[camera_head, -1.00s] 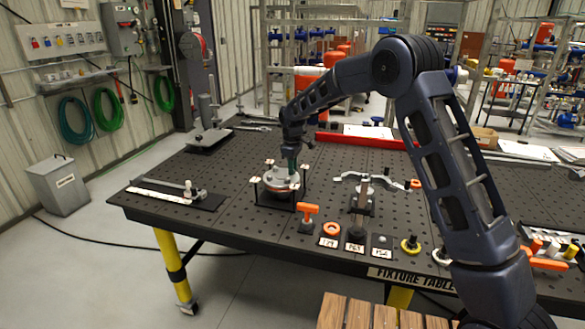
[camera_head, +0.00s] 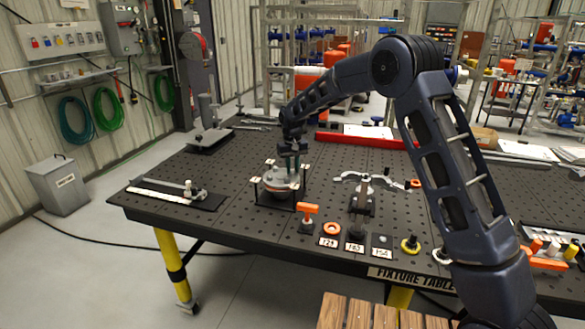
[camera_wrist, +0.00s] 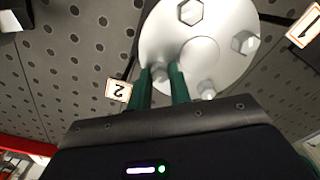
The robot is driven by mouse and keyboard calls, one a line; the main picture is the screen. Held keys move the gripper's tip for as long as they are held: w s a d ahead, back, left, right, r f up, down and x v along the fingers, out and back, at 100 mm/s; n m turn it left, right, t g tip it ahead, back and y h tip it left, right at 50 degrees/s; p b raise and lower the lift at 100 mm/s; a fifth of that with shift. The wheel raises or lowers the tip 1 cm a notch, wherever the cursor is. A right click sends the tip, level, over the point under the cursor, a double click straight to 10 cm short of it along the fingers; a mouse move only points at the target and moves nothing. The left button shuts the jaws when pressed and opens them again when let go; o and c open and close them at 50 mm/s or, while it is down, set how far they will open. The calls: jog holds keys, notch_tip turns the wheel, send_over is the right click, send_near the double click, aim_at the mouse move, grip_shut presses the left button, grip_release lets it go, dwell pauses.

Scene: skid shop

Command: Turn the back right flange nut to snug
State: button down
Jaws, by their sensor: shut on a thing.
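The round silver flange (camera_head: 277,182) sits in a dark stand on the fixture table. In the wrist view its face (camera_wrist: 205,52) carries several hex nuts around a raised centre disc. My gripper (camera_wrist: 161,72) has its two green fingers either side of one nut (camera_wrist: 159,73), shut on it. In the head view my gripper (camera_head: 293,162) is at the back right of the flange, pointing down. Other nuts show at the top (camera_wrist: 190,12), right (camera_wrist: 244,42) and bottom (camera_wrist: 207,90) of the wrist view. The held nut is partly covered by the fingers.
Number tags stand around the flange, "2" (camera_wrist: 118,90) and "1" (camera_wrist: 304,27). An orange-handled tool (camera_head: 308,211) and an orange ring (camera_head: 331,229) are in front. A clamp fixture (camera_head: 362,190) stands to the right. A red bar (camera_head: 360,140) lies behind.

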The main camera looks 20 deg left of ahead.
aim_at(292, 170)
jog(key=m, duration=0.6)
jog(key=shift+w+r, duration=0.1)
jog(key=shift+r, duration=0.05)
jog(key=shift+m, duration=0.4)
jog(key=c, duration=1.3)
grip_release()
notch_tip(292, 170, up, 11)
jog(key=shift+f, duration=0.15)
